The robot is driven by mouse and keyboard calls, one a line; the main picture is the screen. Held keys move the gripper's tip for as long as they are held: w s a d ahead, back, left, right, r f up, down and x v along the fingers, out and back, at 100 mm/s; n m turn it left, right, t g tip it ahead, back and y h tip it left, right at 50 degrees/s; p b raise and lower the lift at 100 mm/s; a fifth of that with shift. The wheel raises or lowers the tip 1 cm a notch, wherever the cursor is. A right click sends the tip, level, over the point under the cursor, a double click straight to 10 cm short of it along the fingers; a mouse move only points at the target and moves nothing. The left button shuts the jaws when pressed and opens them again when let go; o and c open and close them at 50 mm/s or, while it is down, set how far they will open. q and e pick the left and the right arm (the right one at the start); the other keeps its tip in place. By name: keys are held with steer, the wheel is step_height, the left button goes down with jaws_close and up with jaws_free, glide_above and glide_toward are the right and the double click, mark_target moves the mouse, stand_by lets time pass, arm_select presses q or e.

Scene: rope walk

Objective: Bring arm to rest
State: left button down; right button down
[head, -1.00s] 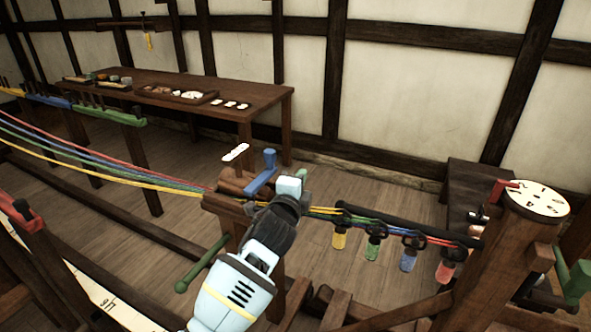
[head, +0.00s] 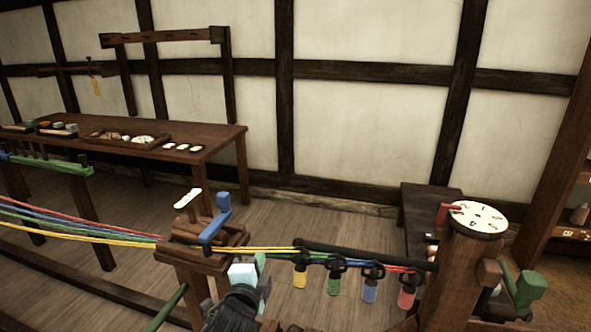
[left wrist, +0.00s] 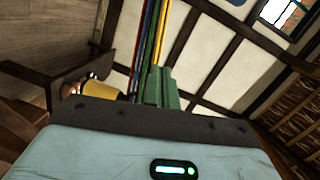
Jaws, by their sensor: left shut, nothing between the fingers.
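My left gripper (head: 254,274) is at the bottom middle of the head view, in front of and below the wooden block on the post (head: 210,258). It is shut and empty. In the left wrist view its green fingers (left wrist: 162,88) are together, with the coloured strands (left wrist: 150,40) beyond them. In the head view, red, blue, green and yellow strands (head: 80,229) run from the left to the block, which carries a blue handle (head: 215,222). My right gripper is not in view.
Strands continue right towards a dark bar (head: 365,253) with yellow, green, blue and red hanging pieces (head: 334,284). A wooden post with a white dial (head: 480,217) stands at right. A table (head: 225,137) with trays stands behind. Open floor (head: 290,215) lies between.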

arm_select(q)
steer(key=s+a+f+n+g, duration=0.2)
steer(key=s+f+n, duration=0.1)
steer(key=s+f, duration=0.6)
steer(key=s+a+f+n+g, duration=0.2)
steer(key=s+f+n, duration=0.2)
steer(key=s+f, duration=0.5)
steer(key=s+a+f+n+g, duration=0.1)
steer(key=s+f+n, duration=0.1)
steer(key=s, duration=0.6)
steer(key=s+a+f+n+g+p, duration=0.1)
steer(key=s+a+f+n, duration=0.1)
steer(key=s, duration=0.7)
steer(key=s+a+f+n+g, duration=0.1)
steer(key=s+f+n, duration=0.3)
steer(key=s, duration=0.4)
steer(key=shift+s+a+f+g+h+p, duration=0.2)
steer(key=shift+s+a+g+h+p, duration=0.1)
steer(key=shift+s+g+p, duration=0.15)
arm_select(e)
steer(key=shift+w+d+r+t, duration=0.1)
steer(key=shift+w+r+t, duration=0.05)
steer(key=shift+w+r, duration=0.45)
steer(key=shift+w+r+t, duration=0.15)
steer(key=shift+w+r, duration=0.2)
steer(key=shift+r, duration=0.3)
